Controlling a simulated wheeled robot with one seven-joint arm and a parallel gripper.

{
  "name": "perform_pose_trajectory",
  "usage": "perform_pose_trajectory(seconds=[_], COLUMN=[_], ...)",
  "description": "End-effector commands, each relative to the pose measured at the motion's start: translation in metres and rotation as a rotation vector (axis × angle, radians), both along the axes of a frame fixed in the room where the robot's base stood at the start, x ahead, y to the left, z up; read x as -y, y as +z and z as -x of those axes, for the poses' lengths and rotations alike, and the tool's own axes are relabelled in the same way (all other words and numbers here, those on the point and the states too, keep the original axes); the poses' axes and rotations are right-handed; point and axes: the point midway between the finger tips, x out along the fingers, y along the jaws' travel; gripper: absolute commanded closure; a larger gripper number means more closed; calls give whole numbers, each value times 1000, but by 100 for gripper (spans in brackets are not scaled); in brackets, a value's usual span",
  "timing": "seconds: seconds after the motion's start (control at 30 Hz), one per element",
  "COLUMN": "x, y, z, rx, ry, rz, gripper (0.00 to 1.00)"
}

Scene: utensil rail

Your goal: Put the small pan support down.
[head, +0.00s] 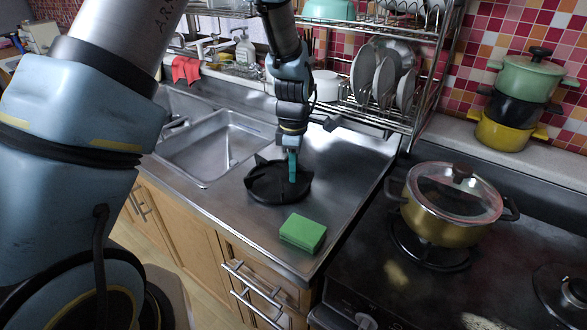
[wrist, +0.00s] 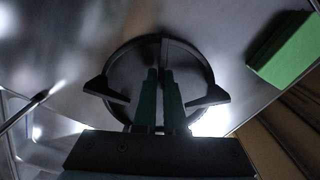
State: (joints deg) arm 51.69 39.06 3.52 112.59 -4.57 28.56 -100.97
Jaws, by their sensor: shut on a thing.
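The small pan support (head: 264,188) is a round black ring with prongs, at the steel counter between the sink and the stove. In the wrist view it shows as a dark ring (wrist: 128,58) with inward and outward arms. My gripper (head: 292,177) points down at it, and its teal fingers (wrist: 160,75) are shut on one prong of the ring. The support looks level. I cannot tell whether it touches the counter or hangs just above it.
A green sponge (head: 303,233) lies near the counter's front edge, right of the support. The sink (head: 213,147) is to the left. A dish rack (head: 400,122) stands behind. A lidded pot (head: 440,205) sits on the stove (head: 400,292) at right. Bare counter (head: 345,180) lies right of the support.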

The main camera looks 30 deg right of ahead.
Motion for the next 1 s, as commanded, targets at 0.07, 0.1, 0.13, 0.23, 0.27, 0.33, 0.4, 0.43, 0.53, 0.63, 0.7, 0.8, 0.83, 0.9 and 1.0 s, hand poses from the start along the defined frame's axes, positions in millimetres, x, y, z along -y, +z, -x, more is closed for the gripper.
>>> perform_pose_trajectory(seconds=[0.07, 0.1, 0.13, 0.23, 0.27, 0.33, 0.4, 0.43, 0.53, 0.63, 0.7, 0.8, 0.83, 0.9, 1.0], x=[0, 0, 0, 0, 0, 0, 0, 0, 0, 0, 0, 0, 0, 0, 0], y=[-4, -5, -5, -5, -5, -6, -8, -8, -8, -7, -7, -7, -7, -7, -3], z=[0, 0, 0, 0, 0, 0, 0, 0, 0, 0, 0, 0, 0, 0, 0], rx=[0, 1, 0, 0, 1, 0, 0, 0, 0, 0, 0, 0, 0, 0, 1], ry=[1, 1, 0, 0, 0, 0, 0, 0, 0, 0, 0, 0, 0, 0, 0], rz=[0, 1, 1, 1, 2, 1, 1, 1, 1, 1, 1, 1, 1, 1, 2], gripper=[100, 100, 100, 100, 100, 100, 100, 90, 79, 68, 62, 62, 62, 62, 62])
